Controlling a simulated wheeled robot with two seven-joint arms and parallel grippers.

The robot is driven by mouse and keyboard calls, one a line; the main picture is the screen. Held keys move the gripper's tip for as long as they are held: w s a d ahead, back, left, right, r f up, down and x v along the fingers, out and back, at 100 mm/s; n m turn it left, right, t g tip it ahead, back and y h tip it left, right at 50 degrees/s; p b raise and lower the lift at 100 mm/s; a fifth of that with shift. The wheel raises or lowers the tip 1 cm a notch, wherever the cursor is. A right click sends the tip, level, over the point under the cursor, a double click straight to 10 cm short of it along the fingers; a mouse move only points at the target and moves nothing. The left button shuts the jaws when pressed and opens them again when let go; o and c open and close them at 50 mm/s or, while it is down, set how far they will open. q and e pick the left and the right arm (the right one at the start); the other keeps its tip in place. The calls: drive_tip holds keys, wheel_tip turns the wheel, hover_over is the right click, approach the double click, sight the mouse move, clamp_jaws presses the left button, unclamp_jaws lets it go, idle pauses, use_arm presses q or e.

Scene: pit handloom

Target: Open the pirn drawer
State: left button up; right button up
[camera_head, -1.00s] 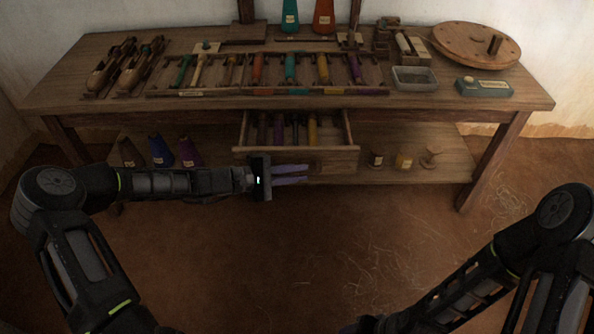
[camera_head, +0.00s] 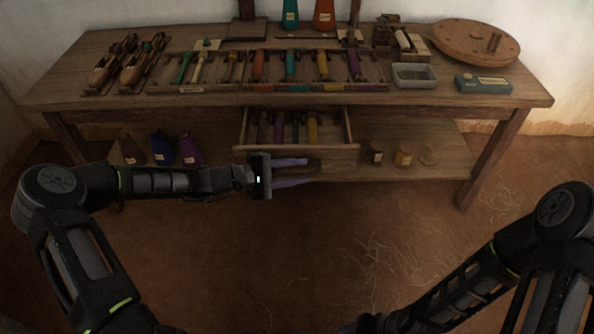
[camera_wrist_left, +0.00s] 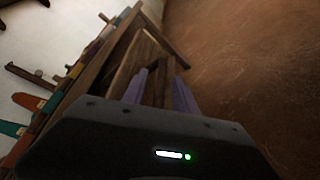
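The pirn drawer (camera_head: 335,159) stands pulled out below the tabletop, with several coloured pirns (camera_head: 312,127) lying inside. My left gripper (camera_head: 306,171) is just in front of the drawer's front board, its two purple fingers spread apart and pointing right in the head view. In the left wrist view the fingers (camera_wrist_left: 163,88) stand apart with drawer wood visible between and beyond them. Whether they touch it I cannot tell. The drawer's handle cannot be made out. My right arm comes in at the lower right; its gripper is mostly cut off at the bottom edge.
The wooden table (camera_head: 70,95) carries shuttles, a pirn rack (camera_head: 330,88), a grey tray (camera_head: 414,84) and a round wooden disc (camera_head: 462,38). The lower shelf (camera_head: 440,165) holds cones and small jars on both sides of the drawer.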

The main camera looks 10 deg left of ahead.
use_arm(q)
drive_tip(key=p+v, duration=0.1)
drive_tip(key=v, duration=0.6)
drive_tip(key=shift+r+p, duration=0.15)
drive_tip(key=shift+p, duration=0.2)
drive_tip(key=shift+s+a, duration=0.25)
drive_tip(key=shift+a, duration=0.1)
